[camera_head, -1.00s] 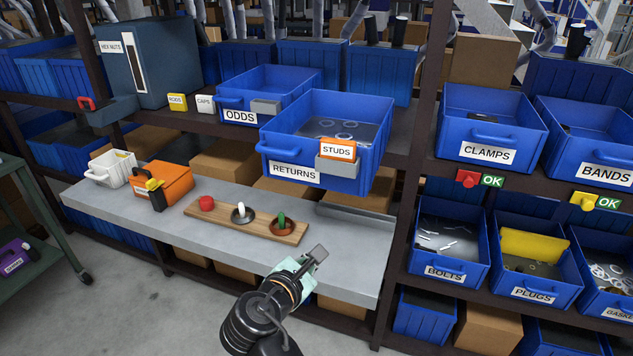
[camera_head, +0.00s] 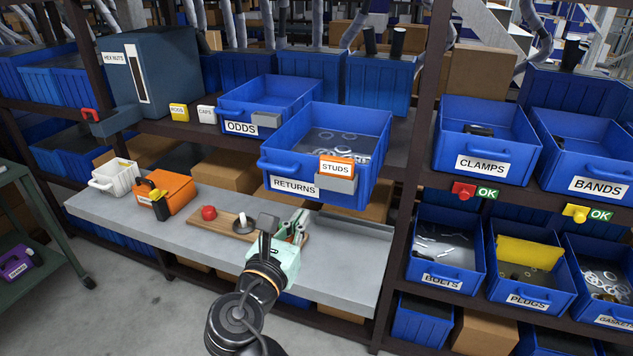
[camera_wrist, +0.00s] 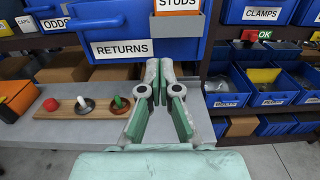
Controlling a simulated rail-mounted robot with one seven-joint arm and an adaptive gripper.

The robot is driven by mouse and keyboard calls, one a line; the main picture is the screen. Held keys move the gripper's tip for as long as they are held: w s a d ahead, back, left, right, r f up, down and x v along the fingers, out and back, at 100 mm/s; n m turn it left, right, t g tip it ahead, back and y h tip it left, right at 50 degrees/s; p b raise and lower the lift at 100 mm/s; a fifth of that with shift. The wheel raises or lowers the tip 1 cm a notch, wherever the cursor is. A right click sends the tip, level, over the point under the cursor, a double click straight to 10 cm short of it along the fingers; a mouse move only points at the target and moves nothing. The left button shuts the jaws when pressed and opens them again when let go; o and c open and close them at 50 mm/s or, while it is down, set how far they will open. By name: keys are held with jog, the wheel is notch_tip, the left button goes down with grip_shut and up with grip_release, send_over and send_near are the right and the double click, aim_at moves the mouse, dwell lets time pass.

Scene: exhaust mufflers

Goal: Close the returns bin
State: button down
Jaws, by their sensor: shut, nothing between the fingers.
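The blue returns bin (camera_head: 285,161) juts out from the shelf above the grey worktop, its open top showing several rings and loose parts inside. It has a handle and a RETURNS label on its front. An orange STUDS tag in a grey holder (camera_head: 337,184) is on the front's right side. My gripper (camera_head: 296,222) is in front of and below the bin, apart from it. In the wrist view my gripper (camera_wrist: 160,78) points toward the bin front (camera_wrist: 111,20), with its fingers shut and empty.
A wooden board (camera_head: 220,225) with a red knob and small dishes lies on the worktop (camera_head: 335,262), partly behind my gripper. An orange case (camera_head: 172,192) and white basket (camera_head: 114,176) stand left. The odds bin (camera_head: 266,97) also juts out, left of the returns bin.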

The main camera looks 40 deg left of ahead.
aim_at(321, 187)
jog(key=p+x, duration=0.2)
jog(key=p, duration=0.4)
jog(key=p+x, duration=0.3)
jog(key=p, duration=0.4)
jog(key=shift+r, duration=0.25)
jog(key=shift+f+p+x, duration=0.15)
jog(key=shift+x, duration=0.9)
jog(key=shift+f+p+x, duration=0.15)
jog(key=shift+x, duration=0.85)
